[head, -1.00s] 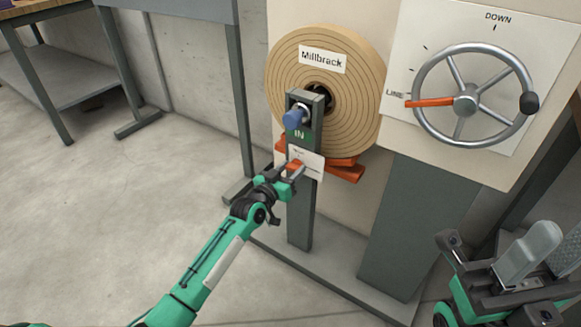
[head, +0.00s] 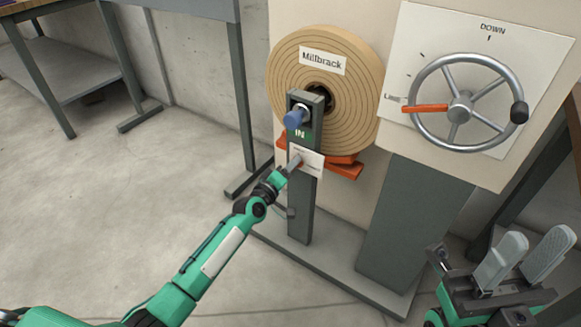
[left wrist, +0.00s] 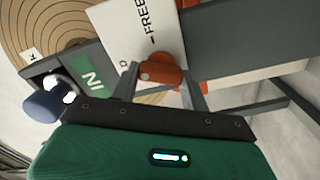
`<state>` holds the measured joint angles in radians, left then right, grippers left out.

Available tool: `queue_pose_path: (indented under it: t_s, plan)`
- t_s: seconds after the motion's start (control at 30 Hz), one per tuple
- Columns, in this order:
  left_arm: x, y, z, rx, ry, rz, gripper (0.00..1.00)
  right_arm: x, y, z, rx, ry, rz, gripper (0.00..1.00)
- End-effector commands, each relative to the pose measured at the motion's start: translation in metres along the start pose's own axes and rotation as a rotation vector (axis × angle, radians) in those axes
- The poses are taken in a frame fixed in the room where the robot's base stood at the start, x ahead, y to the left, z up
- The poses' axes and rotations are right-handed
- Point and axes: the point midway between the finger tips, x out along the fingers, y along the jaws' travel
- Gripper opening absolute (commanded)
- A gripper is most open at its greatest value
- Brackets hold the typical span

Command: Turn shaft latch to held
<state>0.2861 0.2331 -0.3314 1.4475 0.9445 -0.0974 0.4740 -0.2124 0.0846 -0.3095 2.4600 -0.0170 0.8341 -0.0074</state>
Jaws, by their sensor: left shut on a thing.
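The orange shaft latch (left wrist: 160,70) sits on a white plate (left wrist: 135,35) on the grey post. In the left wrist view the plate reads FREE on one side, with part of another word, ending in D, beside the latch. My left gripper (head: 295,161) is shut on the latch, its two fingers on either side of it in the left wrist view (left wrist: 160,85). In the head view the gripper mostly hides the latch, and I cannot tell exactly where it points. My right gripper (head: 540,236) is open and empty at the lower right.
Above the plate are a green IN label (head: 299,134) and a blue knob (head: 296,118). Behind the post is the Millbrack roll (head: 350,90) over orange supports (head: 345,170). A handwheel (head: 460,106) is at the right. The floor at left is clear.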

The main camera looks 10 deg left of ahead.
Motion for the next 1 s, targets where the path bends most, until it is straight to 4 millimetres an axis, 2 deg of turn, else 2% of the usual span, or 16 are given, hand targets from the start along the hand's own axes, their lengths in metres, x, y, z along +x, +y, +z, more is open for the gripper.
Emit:
queue_pose_path:
  t_s: [0.2, 0.5, 1.0]
  plan:
    - [-0.0004, -0.0018, -0.0004, -0.191, 0.001, -0.001, 0.23, -0.0016, 0.0000, 0.0011, 0.000, -0.006, 0.000, 0.36]
    - [-0.0004, -0.0026, 0.0005, -0.382, 0.001, -0.001, 0.23, -0.0020, -0.0001, 0.0007, 0.000, -0.007, -0.001, 0.36]
    - [-0.0005, -0.0032, 0.0002, -0.480, 0.001, -0.002, 0.23, -0.0007, 0.0000, -0.0012, 0.000, -0.002, -0.001, 0.36]
